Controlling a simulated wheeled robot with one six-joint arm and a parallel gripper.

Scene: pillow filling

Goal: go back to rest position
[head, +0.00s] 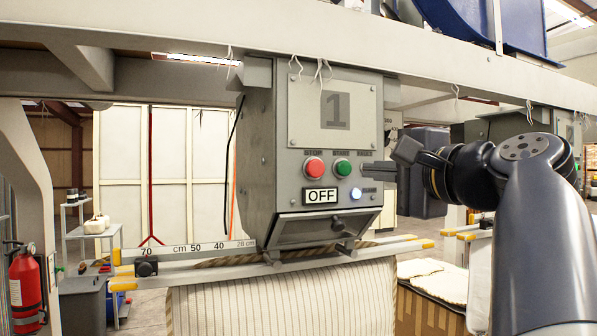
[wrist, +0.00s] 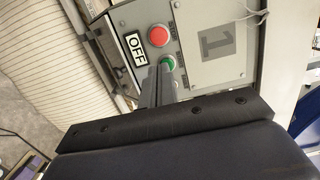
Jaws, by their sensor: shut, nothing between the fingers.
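My gripper (head: 372,171) is shut and empty, pointing left at the right side of the grey control box (head: 258,150). In the wrist view my closed fingers (wrist: 158,82) reach toward the green button (wrist: 168,62) and partly cover it.
A grey beam (head: 250,30) runs above the box. A ruler rail (head: 195,249) and striped fabric (head: 285,298) lie below it. The display reads OFF (head: 321,196), beside a lit bluish-white button (head: 355,194). A red fire extinguisher (head: 26,290) stands at far left.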

